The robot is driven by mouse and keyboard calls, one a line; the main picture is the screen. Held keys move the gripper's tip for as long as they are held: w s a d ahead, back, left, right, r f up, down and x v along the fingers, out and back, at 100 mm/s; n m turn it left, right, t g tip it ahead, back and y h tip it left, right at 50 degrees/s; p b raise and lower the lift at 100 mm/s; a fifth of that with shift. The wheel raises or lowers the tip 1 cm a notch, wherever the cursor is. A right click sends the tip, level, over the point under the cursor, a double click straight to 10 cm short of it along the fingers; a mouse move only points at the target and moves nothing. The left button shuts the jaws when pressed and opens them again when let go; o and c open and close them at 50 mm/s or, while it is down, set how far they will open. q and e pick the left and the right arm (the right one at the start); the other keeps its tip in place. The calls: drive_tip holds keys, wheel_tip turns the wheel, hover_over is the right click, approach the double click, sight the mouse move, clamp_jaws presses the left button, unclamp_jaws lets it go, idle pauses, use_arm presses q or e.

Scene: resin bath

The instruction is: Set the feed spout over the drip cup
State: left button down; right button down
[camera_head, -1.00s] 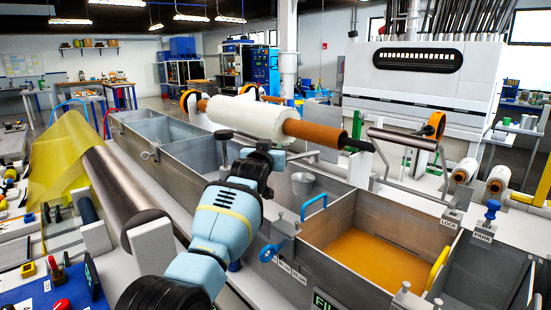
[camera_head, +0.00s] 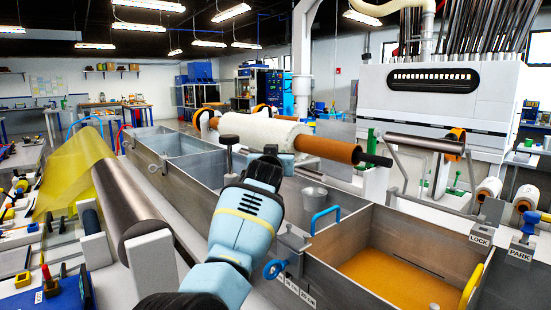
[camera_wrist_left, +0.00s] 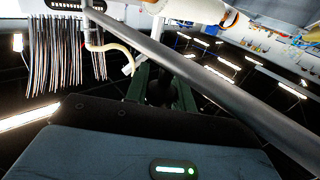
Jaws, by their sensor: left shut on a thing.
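The drip cup (camera_head: 314,197), a small grey cup, stands by the inner wall of the bath (camera_head: 215,180), just right of my left gripper in the head view. My left gripper (camera_head: 268,168) is over the bath, apart from the cup, and shut. What it holds is mostly hidden by the wrist and jaws; I take it to be the feed spout. A grey tube (camera_wrist_left: 200,76) crosses close by the dark fingers in the left wrist view. A black-capped post (camera_head: 229,155) stands just left of the jaws. My right gripper is not in view.
A wrapped roller (camera_head: 262,132) with orange ends lies behind the gripper. A blue handle (camera_head: 325,217) and an orange resin compartment (camera_head: 395,280) are at the right. A metal roller with yellow sheet (camera_head: 75,165) is at the left.

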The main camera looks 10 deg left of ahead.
use_arm(q)
drive_tip(key=shift+r, duration=0.15)
drive_tip(key=c, duration=1.2)
unclamp_jaws()
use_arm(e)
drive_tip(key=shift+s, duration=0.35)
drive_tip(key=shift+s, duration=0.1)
use_arm(q)
drive_tip(key=shift+s, duration=0.15)
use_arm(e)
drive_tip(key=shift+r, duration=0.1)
use_arm(q)
drive_tip(key=shift+s+d+p, duration=0.15)
drive_tip(key=shift+s+p, duration=0.6)
drive_tip(key=shift+s, duration=0.3)
drive_tip(key=shift+s+d+p, duration=0.15)
drive_tip(key=shift+s+p, duration=0.05)
drive_tip(key=shift+s, duration=1.15)
drive_tip(key=shift+s+d+p, duration=0.15)
drive_tip(key=shift+s, duration=1.2)
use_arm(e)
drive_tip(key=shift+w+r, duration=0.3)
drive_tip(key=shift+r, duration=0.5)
